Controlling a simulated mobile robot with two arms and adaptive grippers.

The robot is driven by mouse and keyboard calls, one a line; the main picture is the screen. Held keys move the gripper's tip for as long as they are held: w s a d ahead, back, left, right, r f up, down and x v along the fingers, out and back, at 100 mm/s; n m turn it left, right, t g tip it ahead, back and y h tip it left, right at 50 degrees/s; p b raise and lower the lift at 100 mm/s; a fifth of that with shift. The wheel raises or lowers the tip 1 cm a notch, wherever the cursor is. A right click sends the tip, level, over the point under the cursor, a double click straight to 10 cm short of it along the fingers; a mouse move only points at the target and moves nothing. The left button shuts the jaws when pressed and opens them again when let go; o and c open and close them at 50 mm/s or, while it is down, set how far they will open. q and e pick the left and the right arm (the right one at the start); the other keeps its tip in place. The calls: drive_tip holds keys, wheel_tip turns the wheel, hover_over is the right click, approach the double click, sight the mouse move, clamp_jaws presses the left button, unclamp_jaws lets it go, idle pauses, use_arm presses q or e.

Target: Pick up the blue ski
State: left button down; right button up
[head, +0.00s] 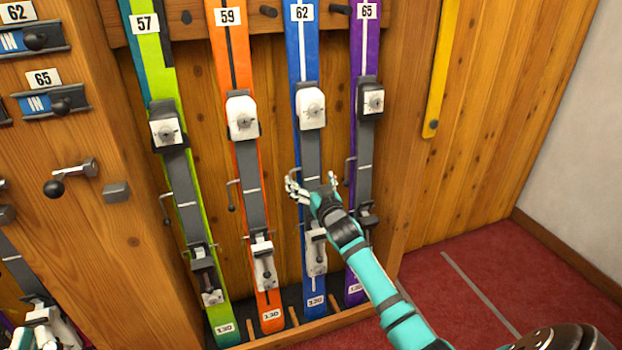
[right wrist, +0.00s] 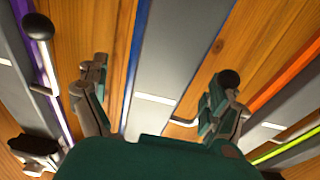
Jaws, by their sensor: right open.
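The blue ski (head: 302,65) stands upright in the rack under tag 62, between the orange ski (head: 235,70) and the purple ski (head: 363,55). My right gripper (head: 312,184) is open in front of its grey middle plate, below the white toe binding. In the right wrist view, the fingers of my right gripper (right wrist: 158,85) lie to either side of the blue ski (right wrist: 177,60); contact is not clear. My left gripper (head: 45,325) seems to be at the lower left corner, partly cut off; its jaws are unclear.
A green ski (head: 150,75) stands left of the orange one. Thin metal hooks stick out beside the skis; one hook (right wrist: 235,82) is close to a right finger. A yellow strip (head: 437,70) hangs on the wood wall. Red carpet (head: 480,275) lies clear at right.

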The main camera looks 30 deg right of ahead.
drive_tip(key=c, duration=1.7)
drive_tip(key=shift+r, duration=0.35)
drive_tip(key=shift+c, duration=0.7)
